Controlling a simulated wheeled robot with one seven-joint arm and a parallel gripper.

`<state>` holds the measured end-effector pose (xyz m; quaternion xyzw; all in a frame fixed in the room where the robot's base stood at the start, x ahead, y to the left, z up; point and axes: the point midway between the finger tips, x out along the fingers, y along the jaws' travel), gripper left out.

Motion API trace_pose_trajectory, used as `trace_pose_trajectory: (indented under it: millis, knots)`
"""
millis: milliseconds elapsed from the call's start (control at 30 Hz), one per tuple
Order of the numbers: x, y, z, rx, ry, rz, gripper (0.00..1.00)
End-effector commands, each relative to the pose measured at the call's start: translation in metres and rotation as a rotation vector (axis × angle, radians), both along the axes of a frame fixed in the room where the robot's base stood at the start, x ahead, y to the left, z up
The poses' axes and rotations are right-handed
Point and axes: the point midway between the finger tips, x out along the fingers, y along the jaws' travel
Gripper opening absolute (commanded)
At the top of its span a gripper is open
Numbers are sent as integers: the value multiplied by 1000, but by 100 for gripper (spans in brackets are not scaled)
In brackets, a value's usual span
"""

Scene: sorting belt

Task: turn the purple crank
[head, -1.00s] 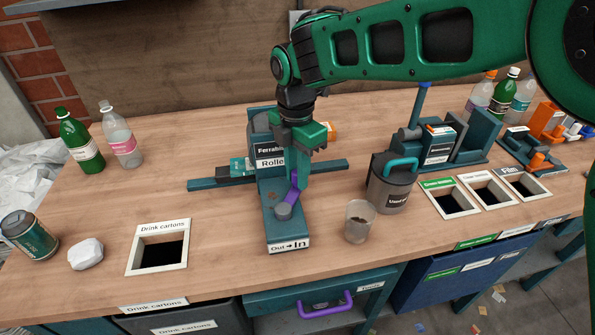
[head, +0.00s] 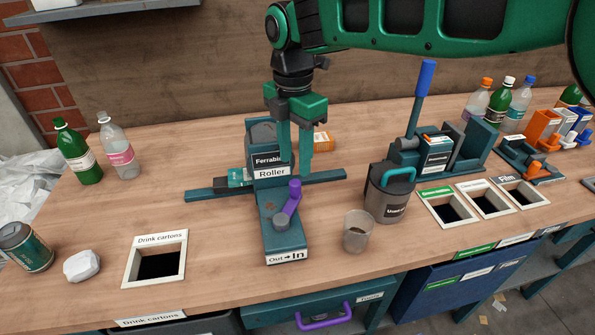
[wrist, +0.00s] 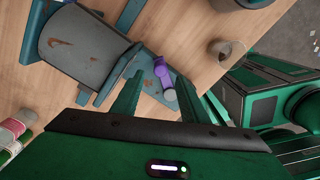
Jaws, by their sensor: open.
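The purple crank (head: 292,201) is on the base of the teal roller device (head: 286,242), with a round grey hub (head: 281,221) at its lower end. The device bears the words "Ferrabin" and "Roller", and an "Out → In" label on its front. My gripper (head: 295,172) points down just above and behind the crank, fingers apart and empty. In the wrist view the purple crank (wrist: 162,76) and its grey hub show beyond the fingers (wrist: 160,100). I see no contact with the crank.
A blue-handled press (head: 424,95) is farther right. A drink-cartons opening (head: 128,263) is at left. The bench between that opening and the roller is clear.

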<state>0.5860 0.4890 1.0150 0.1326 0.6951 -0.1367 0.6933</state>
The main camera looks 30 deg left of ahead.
Motion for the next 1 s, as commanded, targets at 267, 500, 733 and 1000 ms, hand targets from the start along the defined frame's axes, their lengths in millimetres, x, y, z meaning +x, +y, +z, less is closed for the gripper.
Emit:
trace_pose_trajectory:
  millis: [267,500,733,1000]
  knots:
    - [0,0,27,1,0,0,40]
    - [0,0,29,0,0,0,40]
    - [0,0,29,0,0,0,40]
    - [29,-41,36,1,-3,-160,40]
